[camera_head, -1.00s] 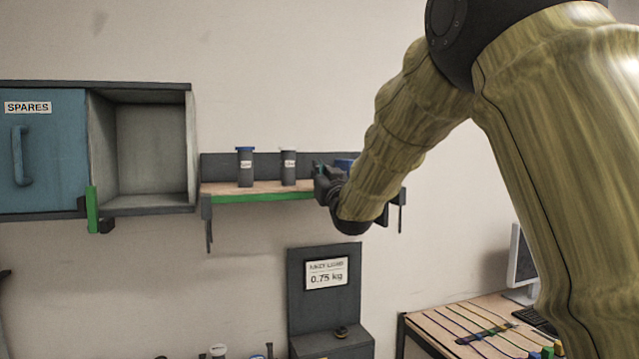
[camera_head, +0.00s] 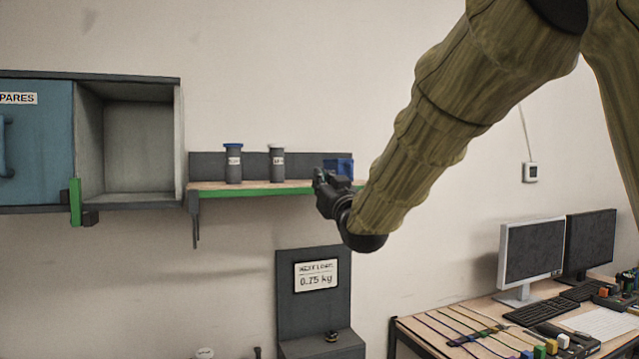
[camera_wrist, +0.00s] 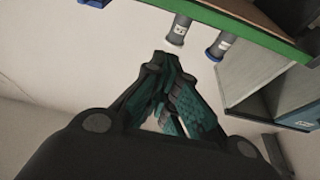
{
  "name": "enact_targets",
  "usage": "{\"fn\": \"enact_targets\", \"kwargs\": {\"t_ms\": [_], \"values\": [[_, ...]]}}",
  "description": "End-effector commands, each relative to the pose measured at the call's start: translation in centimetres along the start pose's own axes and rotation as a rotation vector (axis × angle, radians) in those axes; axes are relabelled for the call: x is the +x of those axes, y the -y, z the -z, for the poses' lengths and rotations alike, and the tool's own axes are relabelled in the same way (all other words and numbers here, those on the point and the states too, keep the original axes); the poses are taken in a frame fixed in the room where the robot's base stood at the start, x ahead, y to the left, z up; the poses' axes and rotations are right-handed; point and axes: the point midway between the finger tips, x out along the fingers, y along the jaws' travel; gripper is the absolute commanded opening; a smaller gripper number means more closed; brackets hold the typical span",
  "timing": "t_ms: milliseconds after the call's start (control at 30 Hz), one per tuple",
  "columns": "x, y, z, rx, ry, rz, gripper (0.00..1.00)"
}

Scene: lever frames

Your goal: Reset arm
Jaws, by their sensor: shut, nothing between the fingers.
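My gripper (camera_head: 322,190) is in front of the right part of the wall shelf, at about the height of its green front edge. In the wrist view my gripper (camera_wrist: 162,62) has its fingers together at the tips, with nothing between them. My arm comes in from the upper right and hides the shelf's right end.
The shelf (camera_head: 262,189) holds a blue-capped canister (camera_head: 233,163), a white-capped canister (camera_head: 277,164) and a blue block (camera_head: 338,167). An open cabinet (camera_head: 138,150) is at left. A desk (camera_head: 440,345) with monitors is lower right.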

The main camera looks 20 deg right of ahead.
Motion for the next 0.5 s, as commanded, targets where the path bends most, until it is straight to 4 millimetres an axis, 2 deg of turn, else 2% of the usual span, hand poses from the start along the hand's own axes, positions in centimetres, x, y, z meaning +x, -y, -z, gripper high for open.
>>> {"fn": "enact_targets", "kwargs": {"t_ms": [167, 267, 367, 467, 500], "values": [[0.0, 0.0, 0.0, 0.0, 0.0, 0.0, 0.0], [-0.1, 0.0, -1.0, 0.002, 0.014, -0.002, 0.0], [-0.5, -0.1, -4.0, 0.006, 0.056, -0.007, 0.0], [-1.4, -0.3, -8.9, 0.013, 0.128, -0.015, 0.0], [-1.9, -0.4, -11.2, 0.016, 0.163, -0.019, 0.0]]}}
